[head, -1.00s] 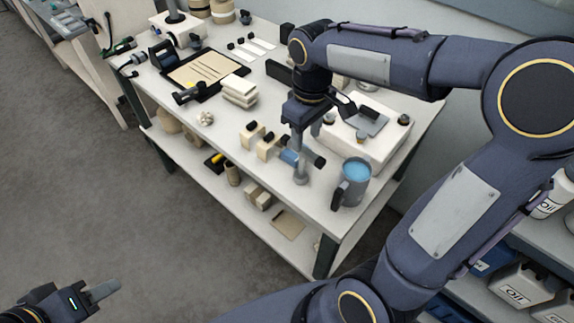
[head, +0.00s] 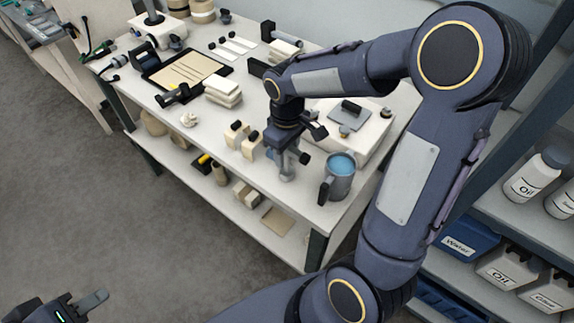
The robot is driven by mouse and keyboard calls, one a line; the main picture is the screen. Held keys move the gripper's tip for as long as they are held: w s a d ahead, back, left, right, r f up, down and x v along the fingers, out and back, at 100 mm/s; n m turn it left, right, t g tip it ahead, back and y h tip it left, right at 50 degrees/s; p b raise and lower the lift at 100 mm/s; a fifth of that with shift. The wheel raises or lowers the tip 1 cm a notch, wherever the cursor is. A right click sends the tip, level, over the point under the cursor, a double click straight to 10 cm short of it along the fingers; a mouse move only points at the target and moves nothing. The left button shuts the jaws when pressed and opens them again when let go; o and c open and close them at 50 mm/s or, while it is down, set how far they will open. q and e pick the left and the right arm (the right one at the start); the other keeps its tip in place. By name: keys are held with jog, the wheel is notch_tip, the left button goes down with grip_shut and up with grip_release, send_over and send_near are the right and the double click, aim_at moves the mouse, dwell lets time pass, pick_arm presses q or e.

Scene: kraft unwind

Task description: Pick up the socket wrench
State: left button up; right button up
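My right gripper (head: 287,168) points down at the near right edge of the white workbench (head: 225,142), just left of a grey mug with blue contents (head: 341,178). A small dark piece (head: 304,158) sticks out to the right beside its fingers. This may be an end of the socket wrench, but the gripper hides the rest and I cannot be sure. I cannot tell whether the fingers are closed on it. My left gripper (head: 92,301) is low at the bottom left, away from the bench.
Two small beige blocks with dark tops (head: 237,134) stand left of the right gripper. A white box (head: 360,150) is behind it. A dark tray (head: 187,73) and stacked pale blocks (head: 222,92) lie farther left. Shelves with bottles (head: 533,176) stand at the right.

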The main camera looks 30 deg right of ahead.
grip_shut()
jog(key=shift+w+r, duration=0.1)
jog(key=shift+r, duration=0.1)
